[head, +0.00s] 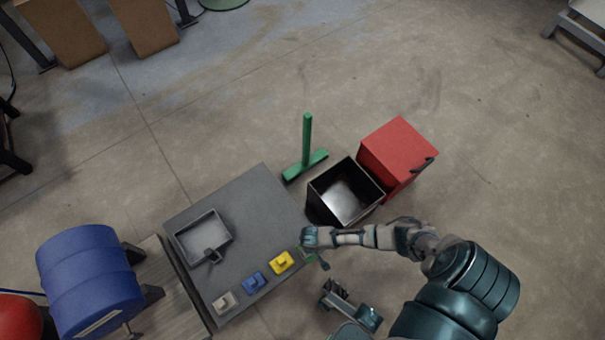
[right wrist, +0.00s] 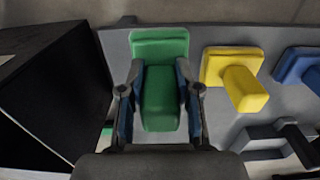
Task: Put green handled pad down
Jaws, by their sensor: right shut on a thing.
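The green handled pad (right wrist: 160,85) is between the two fingers of my right gripper (right wrist: 158,105), which is shut on its handle. In the head view, my right gripper (head: 308,240) is at the right corner of the grey table (head: 262,200), and only a sliver of green shows below it. The pad is in line with the yellow handled pad (head: 281,262) and the blue handled pad (head: 255,282). I cannot tell whether it touches the tabletop. My left gripper (head: 338,296) is low in the head view, off the table, with its finger opening unclear.
A grey handled pad (head: 224,301) and a metal dustpan-like tray (head: 203,237) are on the table. An open black bin (head: 345,192) and red box (head: 397,155) stand beyond the right corner. A green T-shaped tool (head: 306,150) stands behind. A blue drum (head: 88,280) is at left.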

